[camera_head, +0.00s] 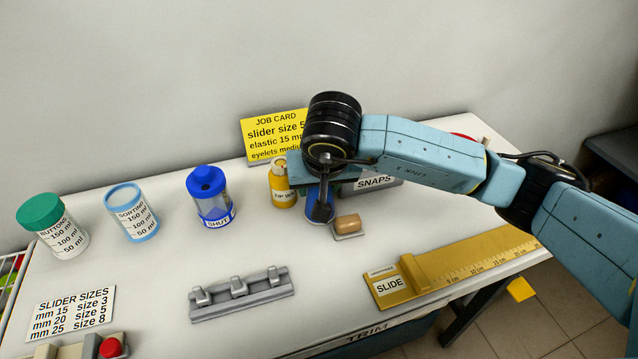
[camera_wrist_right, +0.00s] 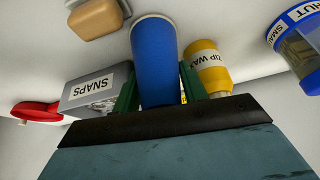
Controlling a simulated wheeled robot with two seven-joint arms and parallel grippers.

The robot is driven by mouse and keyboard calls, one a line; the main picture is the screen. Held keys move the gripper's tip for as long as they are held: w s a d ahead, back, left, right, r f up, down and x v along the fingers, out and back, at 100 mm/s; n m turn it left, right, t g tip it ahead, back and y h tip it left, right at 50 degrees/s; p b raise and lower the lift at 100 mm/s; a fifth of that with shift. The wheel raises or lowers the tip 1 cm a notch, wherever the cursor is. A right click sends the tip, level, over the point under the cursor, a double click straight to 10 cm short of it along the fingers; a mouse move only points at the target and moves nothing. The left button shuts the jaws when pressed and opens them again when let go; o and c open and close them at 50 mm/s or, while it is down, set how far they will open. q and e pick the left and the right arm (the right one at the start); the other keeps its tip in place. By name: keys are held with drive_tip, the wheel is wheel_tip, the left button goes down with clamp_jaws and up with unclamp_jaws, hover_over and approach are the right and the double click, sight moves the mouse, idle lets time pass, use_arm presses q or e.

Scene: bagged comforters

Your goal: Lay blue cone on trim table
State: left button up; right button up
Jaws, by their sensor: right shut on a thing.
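The blue cone (camera_wrist_right: 155,60) is between the two green fingers of my right gripper (camera_wrist_right: 159,86), which is shut on it. In the head view the gripper (camera_head: 322,188) is over the back middle of the white trim table (camera_head: 345,290), and my wrist hides most of the cone. The cone's lower blue part (camera_head: 314,216) shows close to the tabletop. I cannot tell whether it touches the table. My left gripper is not in view.
Beside the cone stand a yellow zip wax bottle (camera_head: 283,186), a tan block (camera_head: 348,222) and a grey snaps box (camera_head: 378,184). A blue-lidded jar (camera_head: 209,198) is further left. A grey rack (camera_head: 239,292) and a yellow slide gauge (camera_head: 398,288) lie in front, with bare table between.

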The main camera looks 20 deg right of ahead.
drive_tip(key=shift+f, duration=0.15)
drive_tip(key=o, duration=1.8)
drive_tip(key=shift+w+p+v, duration=0.2)
drive_tip(key=shift+p+v, duration=0.65)
drive_tip(key=shift+v, duration=0.85)
drive_tip(key=shift+w+p+v, duration=0.2)
drive_tip(key=shift+p+v, duration=0.65)
drive_tip(key=shift+v, duration=0.85)
